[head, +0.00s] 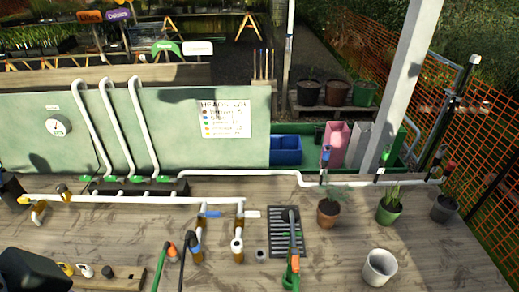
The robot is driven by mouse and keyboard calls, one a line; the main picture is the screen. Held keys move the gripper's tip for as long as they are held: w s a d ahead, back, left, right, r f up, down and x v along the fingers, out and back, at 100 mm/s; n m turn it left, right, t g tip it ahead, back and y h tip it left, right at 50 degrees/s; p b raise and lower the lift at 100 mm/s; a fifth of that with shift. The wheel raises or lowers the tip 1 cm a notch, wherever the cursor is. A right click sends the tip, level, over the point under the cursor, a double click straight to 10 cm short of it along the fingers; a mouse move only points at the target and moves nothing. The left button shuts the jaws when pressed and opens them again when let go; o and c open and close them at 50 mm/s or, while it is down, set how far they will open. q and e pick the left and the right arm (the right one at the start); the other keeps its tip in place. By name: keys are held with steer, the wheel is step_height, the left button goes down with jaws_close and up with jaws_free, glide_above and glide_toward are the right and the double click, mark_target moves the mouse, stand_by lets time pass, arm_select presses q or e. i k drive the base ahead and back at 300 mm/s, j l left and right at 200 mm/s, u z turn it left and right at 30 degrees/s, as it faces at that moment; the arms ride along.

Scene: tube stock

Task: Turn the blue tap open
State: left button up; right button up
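A standpipe with a blue part near its top (326,153) rises from the white pipe at the right, behind a small potted plant. It may be the blue tap; its handle is too small to read. A flat blue piece (210,214) also sits at one brass-coloured down-pipe at the centre left, with another blue patch lower down. I cannot tell whether this is a tap handle or a label. Neither gripper's fingers show. A dark blocky shape at the lower left corner may be part of my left arm.
White pipes (140,200) run along the wooden bench (330,260). Potted plants (389,211) stand at the right. A green panel (100,150) closes the back left.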

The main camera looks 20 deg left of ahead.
mark_target(209, 213)
steer(key=u, duration=1)
steer(key=i+j+z, duration=0.35)
steer(key=j, duration=0.3)
